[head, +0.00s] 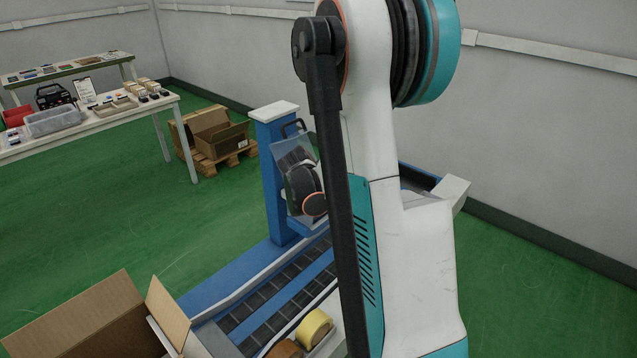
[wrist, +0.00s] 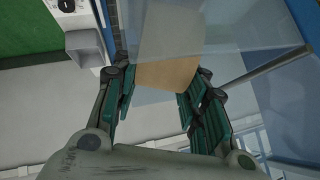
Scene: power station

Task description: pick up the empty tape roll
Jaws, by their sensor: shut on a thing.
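In the wrist view, my gripper (wrist: 166,80) is closed on a plain tan, cardboard-coloured piece, which I take to be the empty tape roll (wrist: 167,74). It sits between the two finger pads, and its far part shows through a clear panel. In the head view my arm hides most of the gripper and the held piece. A yellow tape roll (head: 314,328) and a brown roll (head: 285,349) lie at the bottom, left of my arm.
An open cardboard box (head: 85,315) stands at the lower left. A blue post (head: 275,185) rises beside the blue-framed conveyor (head: 265,300). A clear panel (wrist: 235,30) is close to the fingers. A table (head: 100,120) with bins is at the far left; green floor is free between.

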